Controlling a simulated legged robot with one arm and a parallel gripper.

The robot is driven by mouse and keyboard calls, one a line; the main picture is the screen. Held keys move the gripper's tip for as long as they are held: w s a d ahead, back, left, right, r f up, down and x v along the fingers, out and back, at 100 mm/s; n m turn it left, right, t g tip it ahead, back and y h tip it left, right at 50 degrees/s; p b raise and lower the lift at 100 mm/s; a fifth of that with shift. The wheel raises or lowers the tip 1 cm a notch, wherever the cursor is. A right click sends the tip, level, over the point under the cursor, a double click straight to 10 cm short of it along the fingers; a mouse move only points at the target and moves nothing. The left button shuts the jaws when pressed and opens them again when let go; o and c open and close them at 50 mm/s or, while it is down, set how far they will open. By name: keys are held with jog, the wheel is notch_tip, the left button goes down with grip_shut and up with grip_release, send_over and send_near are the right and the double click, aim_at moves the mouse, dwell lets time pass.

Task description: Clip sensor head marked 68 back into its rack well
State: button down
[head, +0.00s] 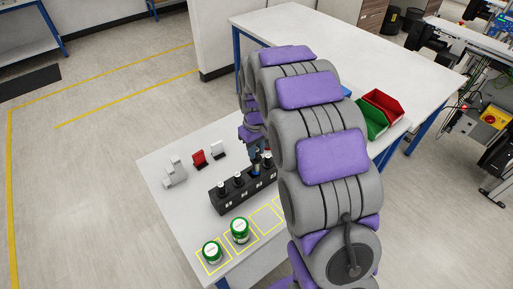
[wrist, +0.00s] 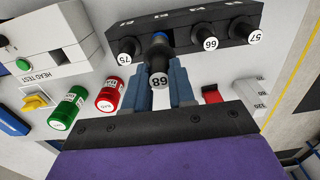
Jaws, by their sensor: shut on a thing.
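The sensor head marked 68 (wrist: 159,80) is dark, with a round white label, and sits between my gripper's blue fingers in the wrist view. My gripper (wrist: 160,72) is shut on it. The head is at the black rack (wrist: 185,29), in line with the heads marked 75 (wrist: 125,52), 66 (wrist: 209,41) and 57 (wrist: 252,36). I cannot tell whether it is seated in its well. In the head view my gripper (head: 257,163) is over the right part of the rack (head: 231,198); my arm hides part of that area.
Green-lided jars (head: 240,230) stand in yellow outlines in front of the rack. A red cylinder (wrist: 109,95), green cylinder (wrist: 68,108) and HEAD TEST box (wrist: 50,45) are nearby. Bins (head: 383,105) stand far right.

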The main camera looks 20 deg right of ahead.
aim_at(253, 164)
jog(key=shift+a+f, duration=0.2)
jog(key=shift+a, duration=0.3)
jog(key=shift+d+f, duration=0.15)
jog(key=shift+f, duration=0.15)
jog(key=shift+a+f, duration=0.25)
jog(key=shift+f, duration=0.3)
jog(key=shift+a+f, duration=0.1)
jog(key=shift+f, duration=0.15)
jog(key=shift+f+b, duration=0.35)
jog(key=shift+f, duration=1.1)
jog(key=shift+f, duration=0.35)
jog(key=shift+f, duration=0.65)
dwell(0.5)
